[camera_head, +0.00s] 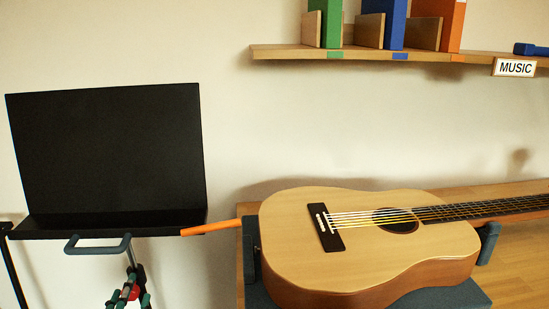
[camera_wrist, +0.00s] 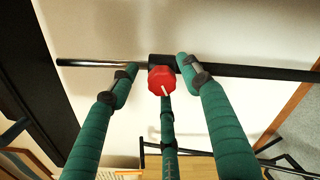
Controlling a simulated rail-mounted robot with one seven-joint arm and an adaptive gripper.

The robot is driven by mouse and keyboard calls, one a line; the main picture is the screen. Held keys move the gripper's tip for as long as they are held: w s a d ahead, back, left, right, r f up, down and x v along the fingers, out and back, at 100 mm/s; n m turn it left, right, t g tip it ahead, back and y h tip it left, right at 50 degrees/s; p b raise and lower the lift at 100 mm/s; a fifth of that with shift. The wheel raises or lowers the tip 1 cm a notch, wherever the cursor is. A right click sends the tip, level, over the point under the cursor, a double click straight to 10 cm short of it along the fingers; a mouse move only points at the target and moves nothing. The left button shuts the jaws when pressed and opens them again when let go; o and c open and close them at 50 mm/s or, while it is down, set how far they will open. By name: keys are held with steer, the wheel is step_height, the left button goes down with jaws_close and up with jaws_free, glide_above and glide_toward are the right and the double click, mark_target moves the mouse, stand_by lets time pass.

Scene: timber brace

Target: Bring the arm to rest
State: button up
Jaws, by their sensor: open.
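My gripper (camera_wrist: 157,72) is open, with one green finger on each side of a red knob (camera_wrist: 161,79) in the wrist view. I cannot tell whether either finger touches the knob, which has a pale mark on its face. The knob sits at a black collar on the dark pole (camera_wrist: 255,71) of a music stand. In the head view, the green fingers (camera_head: 129,297) and the red knob (camera_head: 133,292) show low down, below the stand's black desk (camera_head: 108,150). The rest of my arm is out of view.
An orange stick (camera_head: 210,228) juts right from the desk's lower edge. A blue-grey handle (camera_head: 98,245) hangs below it. A guitar (camera_head: 350,245) lies on a grey support to the right. A wall shelf (camera_head: 380,53) holds coloured books and a MUSIC sign (camera_head: 514,68).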

steer(key=shift+w+a+f, duration=0.1)
steer(key=shift+w+a, duration=0.05)
steer(key=shift+w, duration=0.4)
steer(key=shift+s, duration=0.1)
